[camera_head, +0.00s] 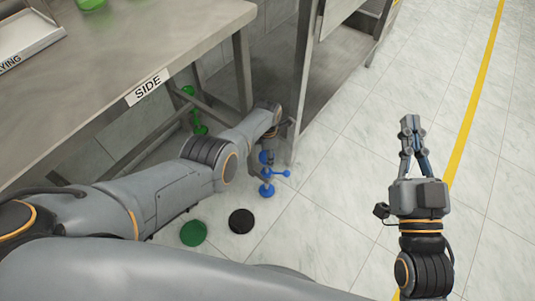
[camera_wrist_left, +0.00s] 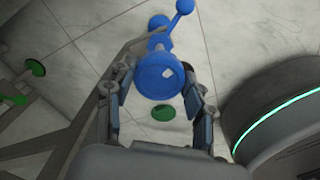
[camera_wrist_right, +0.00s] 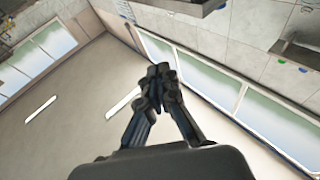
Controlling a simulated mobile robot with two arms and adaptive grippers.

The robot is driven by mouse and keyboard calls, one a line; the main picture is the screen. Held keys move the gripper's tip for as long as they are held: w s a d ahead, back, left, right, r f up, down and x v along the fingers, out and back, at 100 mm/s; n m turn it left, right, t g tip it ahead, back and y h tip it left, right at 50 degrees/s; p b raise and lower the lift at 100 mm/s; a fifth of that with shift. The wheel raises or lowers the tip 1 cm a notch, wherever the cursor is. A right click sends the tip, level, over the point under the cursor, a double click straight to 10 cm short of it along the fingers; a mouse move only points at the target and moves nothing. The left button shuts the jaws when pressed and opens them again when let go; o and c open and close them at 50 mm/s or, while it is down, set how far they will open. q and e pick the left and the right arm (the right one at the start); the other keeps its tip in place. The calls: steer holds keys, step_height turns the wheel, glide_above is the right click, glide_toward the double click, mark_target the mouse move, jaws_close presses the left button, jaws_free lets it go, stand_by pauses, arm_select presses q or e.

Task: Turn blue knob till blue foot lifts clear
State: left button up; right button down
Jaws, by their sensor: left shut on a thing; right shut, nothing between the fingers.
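A metal table (camera_head: 110,65) marked "SIDE" fills the upper left, with a tray on it. Green knobs (camera_head: 196,118) stand under it. Floor at the right is clear.

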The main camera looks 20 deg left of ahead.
arm_select(q)
steer(key=n, duration=0.4)
steer(key=shift+s+a+f+n, duration=0.1)
steer(key=shift+f+n, duration=0.05)
steer(key=shift+n, duration=1.05)
steer(key=shift+f+n+b, duration=0.1)
steer(key=shift+n+b, duration=0.4)
steer(key=shift+n, duration=1.5)
arm_select(e)
steer(key=s+r+t+y, duration=0.1)
steer(key=s+r+t, duration=0.2)
steer(key=r+t, duration=0.1)
steer(key=shift+s+r, duration=0.15)
steer(key=shift+r, duration=0.65)
arm_select(q)
steer(key=o, duration=0.8)
steer(key=shift+s, duration=0.1)
steer(key=o, duration=0.4)
steer(key=shift+c, duration=0.2)
steer(key=shift+w+r, duration=0.25)
